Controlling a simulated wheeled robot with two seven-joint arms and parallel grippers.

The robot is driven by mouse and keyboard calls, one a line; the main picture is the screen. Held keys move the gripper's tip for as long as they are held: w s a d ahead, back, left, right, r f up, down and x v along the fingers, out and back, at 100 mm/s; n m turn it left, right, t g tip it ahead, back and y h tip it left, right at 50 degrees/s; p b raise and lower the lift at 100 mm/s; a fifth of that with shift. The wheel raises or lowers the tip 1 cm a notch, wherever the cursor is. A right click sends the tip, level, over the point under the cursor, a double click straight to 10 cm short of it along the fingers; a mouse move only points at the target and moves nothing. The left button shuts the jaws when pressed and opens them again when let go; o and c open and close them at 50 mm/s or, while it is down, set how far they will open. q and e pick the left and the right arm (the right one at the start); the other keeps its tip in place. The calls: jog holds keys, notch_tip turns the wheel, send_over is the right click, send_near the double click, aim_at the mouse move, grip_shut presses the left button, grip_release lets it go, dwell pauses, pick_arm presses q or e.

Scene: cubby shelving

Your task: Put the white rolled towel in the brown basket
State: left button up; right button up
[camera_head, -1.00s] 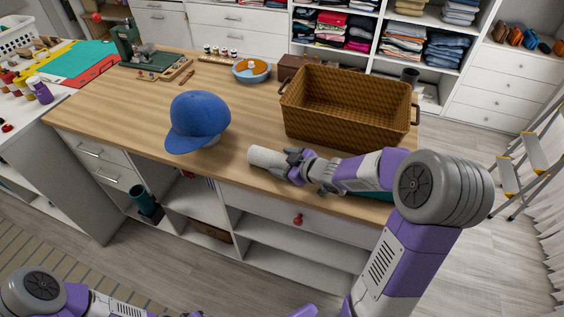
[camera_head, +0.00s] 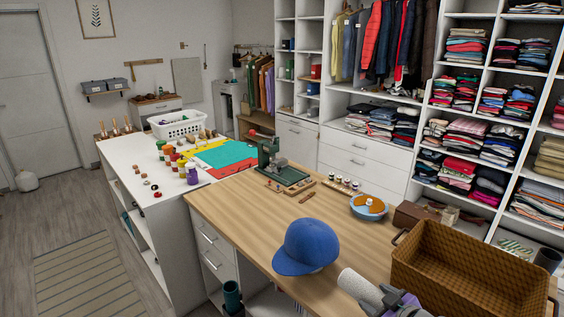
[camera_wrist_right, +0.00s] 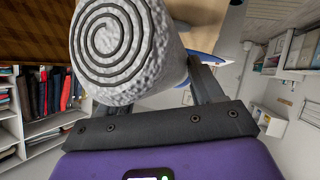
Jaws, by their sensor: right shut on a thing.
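The white rolled towel (camera_head: 358,287) shows at the bottom of the head view, to the right of the blue cap. My right gripper (camera_head: 388,298) is shut on it. In the right wrist view the towel's spiral end (camera_wrist_right: 112,45) faces the camera between the fingers. I cannot tell whether the towel touches the table. The brown basket (camera_head: 470,262) stands on the table just right of the towel, partly cut off by the picture's edge. Its inside looks empty where it shows. Its weave also shows in the right wrist view (camera_wrist_right: 35,35). My left gripper is out of view.
A blue cap (camera_head: 306,247) lies left of the towel on the wooden table (camera_head: 240,210). A blue bowl (camera_head: 368,207) and a brown box (camera_head: 415,214) are behind. The table's middle left is clear.

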jog(key=s+a+f, duration=0.2)
jog(key=a+f, duration=0.1)
jog(key=a, duration=0.6)
jog(key=m+h+p, duration=0.2)
jog(key=p, duration=0.4)
send_near(370, 288)
jog(key=x, duration=0.5)
jog(key=shift+w+d+f, duration=0.1)
jog(key=shift+w, duration=0.05)
jog(key=d+r+p, duration=0.1)
jog(key=d, duration=0.2)
jog(key=s+d+r+m+h+p, duration=0.1)
jog(key=d+r+p, duration=0.1)
jog(key=d, duration=0.2)
jog(key=d+r+m+p, duration=0.1)
jog(key=d+r, duration=0.1)
jog(key=d, duration=0.2)
jog(key=shift+s+d+r+g+h, duration=0.2)
jog(key=shift+r+g+h, duration=0.05)
jog(key=shift+g+h, duration=0.05)
jog(key=shift+d+f+b, duration=0.15)
jog(key=shift+f+b, duration=2.3)
jog(key=shift+f, duration=2)
jog(key=shift+d+f+b, duration=0.15)
jog(key=shift+f+b, duration=2.3)
jog(key=shift+f, duration=2.05)
jog(key=shift+f, duration=0.1)
jog(key=o, duration=1.4)
